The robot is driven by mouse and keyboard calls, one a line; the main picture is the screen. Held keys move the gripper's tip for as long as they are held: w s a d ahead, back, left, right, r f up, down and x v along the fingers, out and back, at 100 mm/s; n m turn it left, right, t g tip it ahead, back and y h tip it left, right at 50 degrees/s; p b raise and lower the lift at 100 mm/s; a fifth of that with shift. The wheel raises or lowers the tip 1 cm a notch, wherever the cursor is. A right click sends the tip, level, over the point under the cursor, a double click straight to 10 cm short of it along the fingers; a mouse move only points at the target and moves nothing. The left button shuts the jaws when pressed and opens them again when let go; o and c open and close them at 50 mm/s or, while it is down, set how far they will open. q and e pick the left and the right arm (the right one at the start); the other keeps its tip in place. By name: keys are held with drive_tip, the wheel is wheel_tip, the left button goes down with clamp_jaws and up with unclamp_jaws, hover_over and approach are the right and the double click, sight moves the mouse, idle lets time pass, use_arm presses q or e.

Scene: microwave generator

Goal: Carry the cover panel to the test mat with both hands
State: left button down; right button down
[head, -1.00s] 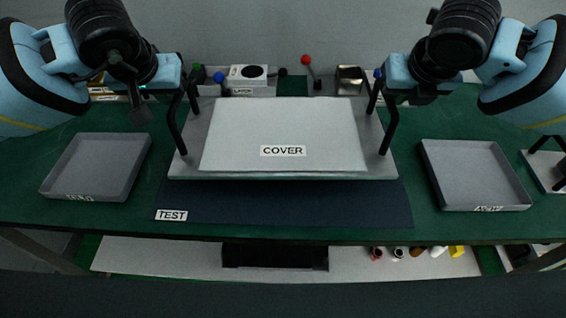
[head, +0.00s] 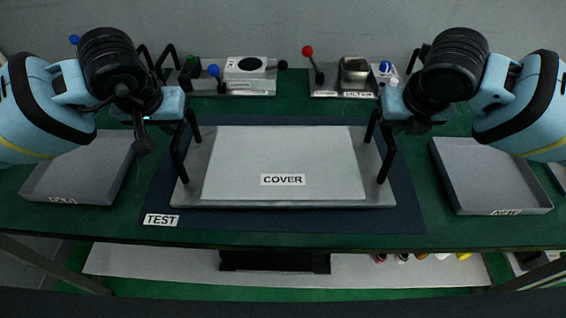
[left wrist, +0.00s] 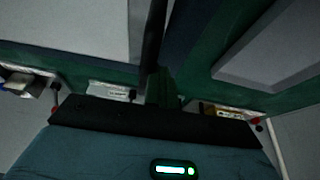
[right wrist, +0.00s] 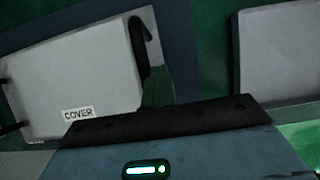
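The cover panel (head: 285,155) is a pale plate labelled COVER on a grey base, with black handles at its left and right ends. In the head view it looks level and over the dark blue test mat (head: 300,222), whose TEST label and edges show around it. I cannot tell whether it touches the mat. My left gripper (head: 187,112) is at the top of the left handle and my right gripper (head: 381,108) at the top of the right handle; both appear shut on them. The right wrist view shows the panel (right wrist: 75,75) and a handle close by.
A grey tray (head: 68,200) stands left of the mat, and a grey tray labelled NEW (head: 500,210) stands right. Behind are a tray with a white box (head: 245,66), a red-knobbed lever (head: 308,52) and a metal cup (head: 354,70). The table's front edge is close.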

use_arm(q)
drive_tip(key=shift+s+a+r, duration=0.15)
drive_tip(key=shift+a, duration=0.4)
use_arm(e)
drive_tip(key=shift+s+d+r, duration=0.1)
drive_tip(key=shift+d+r, duration=0.05)
drive_tip(key=shift+d, duration=0.4)
use_arm(q)
drive_tip(key=c, duration=1.7)
unclamp_jaws()
drive_tip(key=shift+a, duration=0.15)
use_arm(e)
drive_tip(key=c, duration=2.1)
unclamp_jaws()
drive_tip(key=shift+d, duration=0.15)
drive_tip(key=o, duration=0.4)
use_arm(q)
drive_tip(key=v, duration=1.2)
drive_tip(key=shift+a, duration=0.1)
use_arm(e)
drive_tip(key=v, duration=1.2)
drive_tip(key=shift+d, duration=0.15)
use_arm(q)
drive_tip(key=shift+s, duration=0.1)
use_arm(e)
drive_tip(key=shift+s, duration=0.15)
